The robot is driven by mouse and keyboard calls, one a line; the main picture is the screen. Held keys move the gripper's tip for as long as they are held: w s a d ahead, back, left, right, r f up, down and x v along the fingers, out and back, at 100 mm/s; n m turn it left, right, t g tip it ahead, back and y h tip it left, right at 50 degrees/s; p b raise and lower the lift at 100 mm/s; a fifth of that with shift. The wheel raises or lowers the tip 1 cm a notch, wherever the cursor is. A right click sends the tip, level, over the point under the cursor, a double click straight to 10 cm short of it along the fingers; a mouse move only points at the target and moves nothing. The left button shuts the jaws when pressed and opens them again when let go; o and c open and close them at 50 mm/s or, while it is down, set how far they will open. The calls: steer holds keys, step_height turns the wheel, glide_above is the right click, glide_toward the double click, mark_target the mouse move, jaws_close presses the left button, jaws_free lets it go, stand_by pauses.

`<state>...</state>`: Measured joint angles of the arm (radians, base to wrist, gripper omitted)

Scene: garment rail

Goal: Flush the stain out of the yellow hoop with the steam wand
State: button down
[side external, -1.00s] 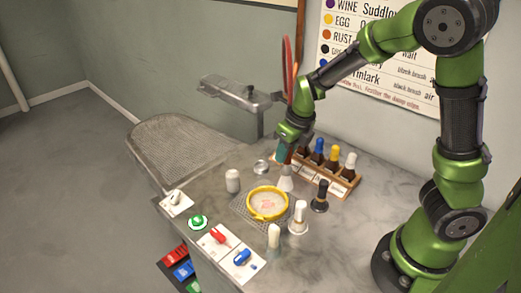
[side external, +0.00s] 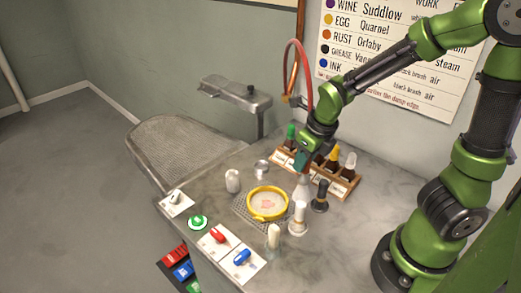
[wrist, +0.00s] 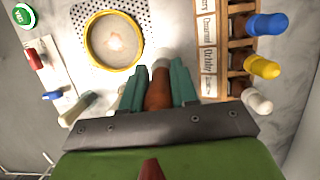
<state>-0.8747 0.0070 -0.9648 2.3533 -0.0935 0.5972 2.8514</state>
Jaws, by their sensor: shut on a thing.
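The yellow hoop (side external: 267,217) lies on a perforated metal plate (side external: 243,212) and holds pale cloth with a faint pinkish stain (side external: 267,204). In the wrist view the hoop (wrist: 88,45) and stain (wrist: 116,42) show at the top.
A wooden rack of capped bottles (side external: 346,184) stands behind my gripper. A black-handled brush (side external: 320,198), a white-handled one (side external: 299,219) and a cream one (side external: 273,237) stand near the hoop. A white jar (side external: 233,181) is left. Red (side external: 217,236) and blue (side external: 241,257) switches are at the front.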

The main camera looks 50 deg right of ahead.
steer(key=shift+r, duration=0.4)
steer(key=shift+w+d+r, duration=0.1)
steer(key=shift+w+r, duration=0.05)
steer(key=w+a+r+t+y, duration=0.1)
steer(key=w+a+r+y, duration=0.1)
steer(key=w+a+r, duration=0.3)
step_height(320, 180, down, 6)
steer(key=s+a, duration=0.1)
steer(key=shift+s+a+f, duration=0.25)
steer(key=shift+a, duration=0.05)
stand_by(1.3)
